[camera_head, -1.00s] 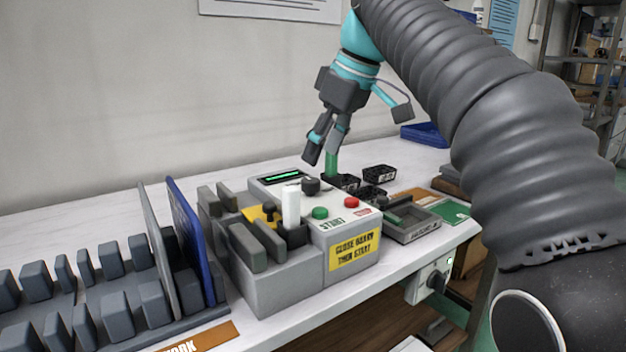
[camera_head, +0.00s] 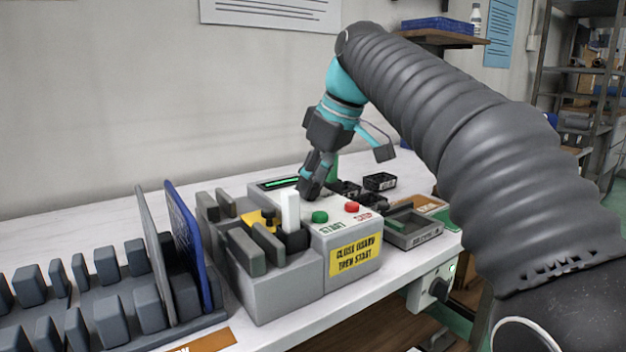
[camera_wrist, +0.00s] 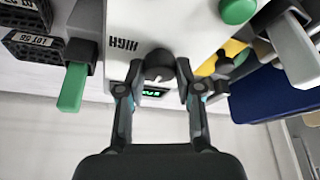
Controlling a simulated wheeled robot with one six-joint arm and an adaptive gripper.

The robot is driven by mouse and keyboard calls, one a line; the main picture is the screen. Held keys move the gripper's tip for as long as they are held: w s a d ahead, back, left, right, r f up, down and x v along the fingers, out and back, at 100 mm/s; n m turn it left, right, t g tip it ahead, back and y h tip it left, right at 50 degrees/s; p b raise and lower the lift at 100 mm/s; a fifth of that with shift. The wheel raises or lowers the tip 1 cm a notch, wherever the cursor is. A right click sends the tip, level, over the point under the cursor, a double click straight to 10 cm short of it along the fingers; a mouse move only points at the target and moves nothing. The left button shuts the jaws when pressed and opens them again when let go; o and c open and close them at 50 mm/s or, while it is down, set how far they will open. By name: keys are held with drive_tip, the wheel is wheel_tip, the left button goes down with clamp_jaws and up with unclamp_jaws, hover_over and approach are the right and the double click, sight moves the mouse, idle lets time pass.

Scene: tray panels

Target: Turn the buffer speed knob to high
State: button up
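The dark round speed knob (camera_wrist: 158,66) sits on the pale top of the grey machine (camera_head: 335,228). In the wrist view it lies between the two fingertips of my gripper (camera_wrist: 159,72), with a finger on each side. The fingers look apart, with narrow gaps beside the knob; contact is not clear. The label HIGH (camera_wrist: 124,44) is printed beside the knob. A small pale mark shows on the knob's lower side in that view. In the head view my gripper (camera_head: 309,187) points down and hides the knob.
A green START button (camera_head: 320,217) and a red button (camera_head: 352,207) are close by. A white upright piece (camera_head: 290,211) stands left of my gripper. A green display (camera_wrist: 152,94), a green lever (camera_wrist: 73,88) and black bins (camera_head: 380,181) are near.

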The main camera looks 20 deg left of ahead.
drive_tip(key=shift+m, duration=0.3)
clamp_jaws()
drive_tip(key=m+t+p, duration=0.1)
drive_tip(key=m+p, duration=0.1)
drive_tip(key=shift+s+r+m+h, duration=0.1)
drive_tip(key=shift+m+h, duration=0.3)
drive_tip(key=m+t+h+p, duration=0.1)
drive_tip(key=m, duration=0.3)
drive_tip(key=shift+a+m, duration=0.15)
drive_tip(key=shift+m, duration=0.15)
drive_tip(key=m+h, duration=0.1)
drive_tip(key=m, duration=0.1)
drive_tip(key=m+t+h, duration=0.1)
drive_tip(key=m, duration=0.2)
drive_tip(key=shift+a, duration=0.15)
drive_tip(key=shift+m+h, duration=0.9)
drive_tip(key=shift+m, duration=1.5)
drive_tip(key=o, duration=1.1)
unclamp_jaws()
